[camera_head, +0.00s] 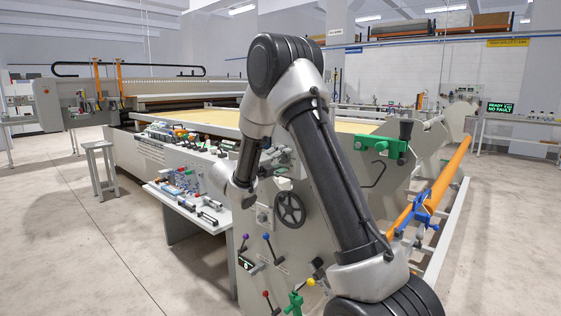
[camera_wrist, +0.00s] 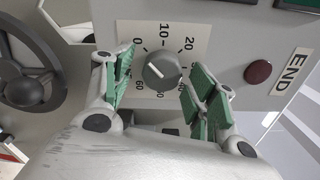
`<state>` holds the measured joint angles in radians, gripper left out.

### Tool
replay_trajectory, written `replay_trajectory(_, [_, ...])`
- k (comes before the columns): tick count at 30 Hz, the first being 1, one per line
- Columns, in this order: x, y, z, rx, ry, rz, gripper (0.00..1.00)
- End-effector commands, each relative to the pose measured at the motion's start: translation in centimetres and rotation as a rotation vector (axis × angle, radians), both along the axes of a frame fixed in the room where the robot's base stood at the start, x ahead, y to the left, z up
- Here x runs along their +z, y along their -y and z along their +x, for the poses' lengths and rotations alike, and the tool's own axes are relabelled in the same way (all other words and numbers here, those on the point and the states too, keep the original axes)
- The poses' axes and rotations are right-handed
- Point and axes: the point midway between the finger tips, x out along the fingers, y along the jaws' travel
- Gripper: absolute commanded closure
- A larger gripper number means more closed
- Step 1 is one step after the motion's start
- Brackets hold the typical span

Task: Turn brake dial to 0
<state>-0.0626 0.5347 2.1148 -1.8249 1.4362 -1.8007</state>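The brake dial (camera_wrist: 162,71) is a round grey knob on a pale scale plate (camera_wrist: 185,28) in the wrist view. The plate shows numbers including 0, 10, 20 and 60, with 0 at the knob's upper left. A light pointer line shows on the knob's face; which number it marks is hard to tell. My gripper (camera_wrist: 160,66) is open, with one green-padded finger on each side of the knob. Gaps show between pads and knob; the depth between them cannot be told.
A dark handwheel (camera_wrist: 29,82) is left of the dial; it also shows in the head view (camera_head: 290,210). A dark red button (camera_wrist: 258,72) and an END label (camera_wrist: 291,71) are to the right. A side table (camera_head: 190,205) with small parts stands left of the panel.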

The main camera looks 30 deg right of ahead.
Motion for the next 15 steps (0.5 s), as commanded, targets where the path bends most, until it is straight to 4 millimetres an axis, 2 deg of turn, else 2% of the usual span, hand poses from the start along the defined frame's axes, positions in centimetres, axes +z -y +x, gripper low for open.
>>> replay_trajectory(5, [0.0, -0.1, 0.0, 0.000, 0.001, 0.000, 0.42])
replay_trajectory(8, [0.0, -0.8, -0.2, 0.001, 0.001, 0.000, 0.42])
replay_trajectory(11, [0.1, -2.3, -0.7, 0.004, 0.001, -0.001, 0.42])
replay_trajectory(15, [0.1, -5.4, -1.8, 0.005, 0.001, -0.001, 0.42])
